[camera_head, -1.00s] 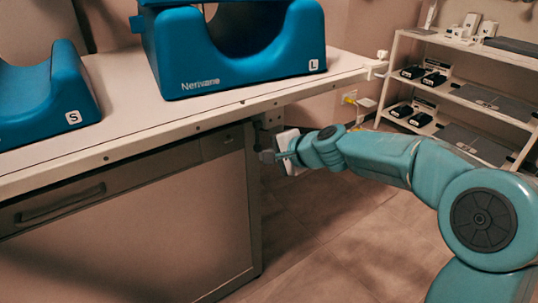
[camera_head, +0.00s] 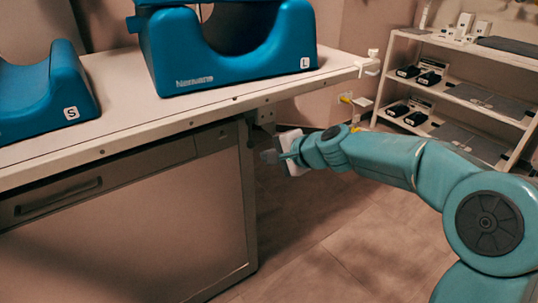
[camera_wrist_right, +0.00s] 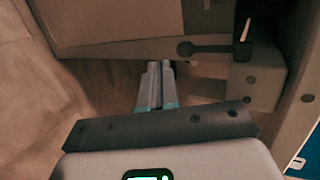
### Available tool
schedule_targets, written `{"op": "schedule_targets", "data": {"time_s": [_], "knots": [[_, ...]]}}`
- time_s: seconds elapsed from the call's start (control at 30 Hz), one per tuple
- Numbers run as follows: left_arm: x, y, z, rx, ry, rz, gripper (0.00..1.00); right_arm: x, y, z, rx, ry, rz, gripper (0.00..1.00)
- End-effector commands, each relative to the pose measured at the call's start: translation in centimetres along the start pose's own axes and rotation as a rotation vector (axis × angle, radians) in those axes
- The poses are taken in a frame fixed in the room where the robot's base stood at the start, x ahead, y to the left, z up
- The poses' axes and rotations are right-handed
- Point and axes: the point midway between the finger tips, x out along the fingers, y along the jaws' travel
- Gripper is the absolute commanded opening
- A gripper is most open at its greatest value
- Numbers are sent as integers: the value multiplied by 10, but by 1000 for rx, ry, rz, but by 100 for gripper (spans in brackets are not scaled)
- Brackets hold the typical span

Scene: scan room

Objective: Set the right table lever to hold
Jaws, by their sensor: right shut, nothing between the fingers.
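The lever (camera_wrist_right: 212,48) shows in the right wrist view as a dark bar with a round knob at its left end. Its right end meets a bracket (camera_wrist_right: 262,75) under the table edge. Which setting it is in cannot be told. In the head view, the bracket (camera_head: 265,116) shows small below the table edge, and the lever is not clear. My right gripper (camera_head: 268,157) is just below and beside this bracket. In the wrist view its fingers (camera_wrist_right: 156,66) are shut and empty, left of and below the knob, apart from it. My left gripper is out of view.
The table (camera_head: 130,112) carries a blue cradle marked L (camera_head: 235,70) and one marked S (camera_head: 45,95). A cabinet with a drawer handle (camera_head: 58,199) stands beneath. A shelf rack (camera_head: 470,92) stands at the back right. The floor (camera_head: 330,225) is open right of the cabinet.

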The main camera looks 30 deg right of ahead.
Motion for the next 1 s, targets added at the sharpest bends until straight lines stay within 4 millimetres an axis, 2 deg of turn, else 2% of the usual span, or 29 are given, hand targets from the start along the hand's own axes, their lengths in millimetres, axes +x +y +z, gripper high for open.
{"op": "schedule_targets", "data": {"time_s": [0.1, 0.6, 0.73, 1.0], "knots": [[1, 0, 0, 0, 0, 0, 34, -1, 1, -1, -1, 0, 0, 0], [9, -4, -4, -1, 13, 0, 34, -75, 40, -4, 1, 1, 1, 0], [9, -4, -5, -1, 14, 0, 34, -83, 44, -3, 0, -1, 1, 0], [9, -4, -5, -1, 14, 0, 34, -86, 45, -3, 0, -1, 1, 0]]}}
